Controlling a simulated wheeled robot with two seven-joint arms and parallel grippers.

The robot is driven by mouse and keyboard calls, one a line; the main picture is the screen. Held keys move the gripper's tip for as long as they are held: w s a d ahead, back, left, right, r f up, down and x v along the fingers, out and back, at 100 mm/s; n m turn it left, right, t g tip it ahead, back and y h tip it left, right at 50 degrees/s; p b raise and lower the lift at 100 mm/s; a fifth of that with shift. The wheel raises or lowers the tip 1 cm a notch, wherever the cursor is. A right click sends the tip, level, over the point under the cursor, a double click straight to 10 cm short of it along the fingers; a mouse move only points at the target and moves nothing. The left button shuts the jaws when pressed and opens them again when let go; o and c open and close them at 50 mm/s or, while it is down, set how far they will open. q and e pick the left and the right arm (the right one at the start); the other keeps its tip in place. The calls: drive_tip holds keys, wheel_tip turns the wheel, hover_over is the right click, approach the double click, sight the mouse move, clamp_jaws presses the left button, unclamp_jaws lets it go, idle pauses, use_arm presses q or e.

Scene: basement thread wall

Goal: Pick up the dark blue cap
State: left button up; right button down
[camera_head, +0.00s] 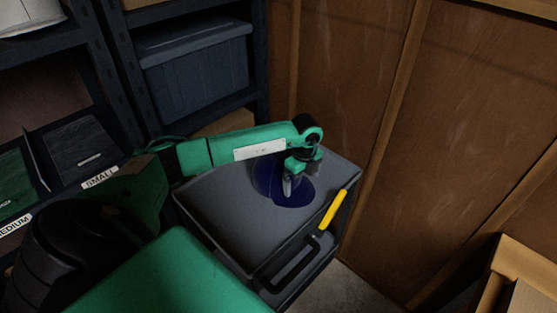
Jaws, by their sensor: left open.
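The dark blue cap (295,194) lies on the grey top of a low box (225,206), near its far right part. Its brim faces toward me and to the right, and its crown is partly hidden behind my gripper. My left gripper (292,186) reaches in from the left and points down at the cap. Its fingers are open and stand in front of the cap; I cannot tell whether they touch it. My right gripper is not in view.
A yellow-handled tool with a black frame (333,210) lies along the box's right edge. Dark shelves with a lidded blue bin (195,70) stand behind on the left. A wooden wall (340,80) rises behind. A wooden crate (520,285) stands at lower right.

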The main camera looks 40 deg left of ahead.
sight(300, 193)
use_arm(q)
drive_tip(key=shift+f, duration=0.4)
wheel_tip(300, 193, down, 4)
drive_tip(key=shift+s+r+p, duration=0.1)
drive_tip(key=shift+r+p, duration=0.05)
drive_tip(key=shift+p, duration=0.45)
drive_tip(key=shift+f, duration=0.35)
drive_tip(key=shift+c, duration=0.4)
drive_tip(key=c, duration=0.7)
drive_tip(key=shift+c, duration=0.9)
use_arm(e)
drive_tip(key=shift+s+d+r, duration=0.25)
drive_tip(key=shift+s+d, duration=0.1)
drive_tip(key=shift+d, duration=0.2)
use_arm(q)
drive_tip(key=shift+r, duration=0.1)
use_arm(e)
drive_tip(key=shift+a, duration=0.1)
